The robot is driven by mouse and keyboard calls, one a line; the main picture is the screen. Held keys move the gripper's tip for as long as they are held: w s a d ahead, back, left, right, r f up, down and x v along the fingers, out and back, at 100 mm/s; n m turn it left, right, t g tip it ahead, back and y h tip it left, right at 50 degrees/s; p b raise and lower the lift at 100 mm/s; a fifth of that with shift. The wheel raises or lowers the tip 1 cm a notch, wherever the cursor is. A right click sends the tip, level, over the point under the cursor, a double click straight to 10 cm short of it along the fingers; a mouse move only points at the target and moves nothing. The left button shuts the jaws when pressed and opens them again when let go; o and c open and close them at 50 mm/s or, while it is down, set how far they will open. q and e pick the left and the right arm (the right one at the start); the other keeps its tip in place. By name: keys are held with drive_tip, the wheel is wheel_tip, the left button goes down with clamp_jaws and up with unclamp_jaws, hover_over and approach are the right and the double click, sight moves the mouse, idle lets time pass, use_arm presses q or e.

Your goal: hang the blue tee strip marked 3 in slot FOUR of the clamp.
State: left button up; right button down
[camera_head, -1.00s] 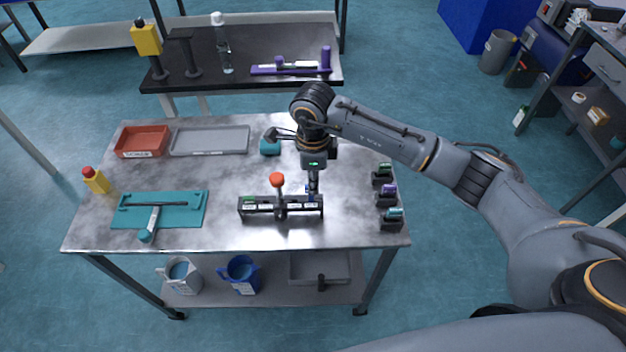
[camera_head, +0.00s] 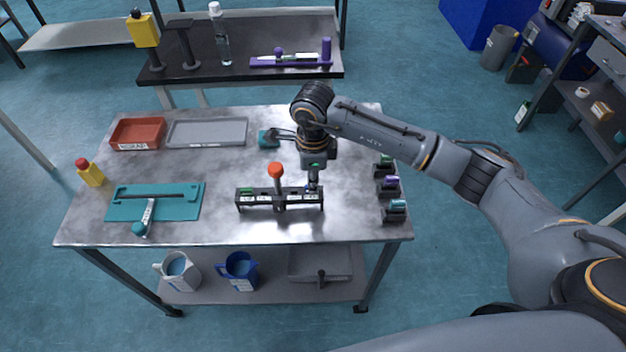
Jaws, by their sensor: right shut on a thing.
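The clamp (camera_head: 256,204) is a dark bar with white slot labels and an orange-red knob (camera_head: 276,170) on an upright at its middle. A green piece (camera_head: 246,190) sits at its left end. My right gripper (camera_head: 313,184) points down over the clamp's right end, where slot four seems to be. It is shut on a small blue piece, the blue tee strip, mostly hidden by the fingers. The number on it is too small to read, and I cannot tell whether it rests in the slot. My left gripper is not in view.
Small holders with green, purple and teal pieces (camera_head: 391,187) stand along the table's right edge. Bare table (camera_head: 220,170) surrounds the clamp's left.

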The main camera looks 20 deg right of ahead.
drive_tip(key=shift+f, duration=0.1)
drive_tip(key=c, duration=1.3)
unclamp_jaws()
drive_tip(key=shift+c, duration=0.2)
drive_tip(key=shift+r+p, duration=1.45)
drive_tip(key=shift+r, duration=1.6)
drive_tip(key=shift+f, duration=0.1)
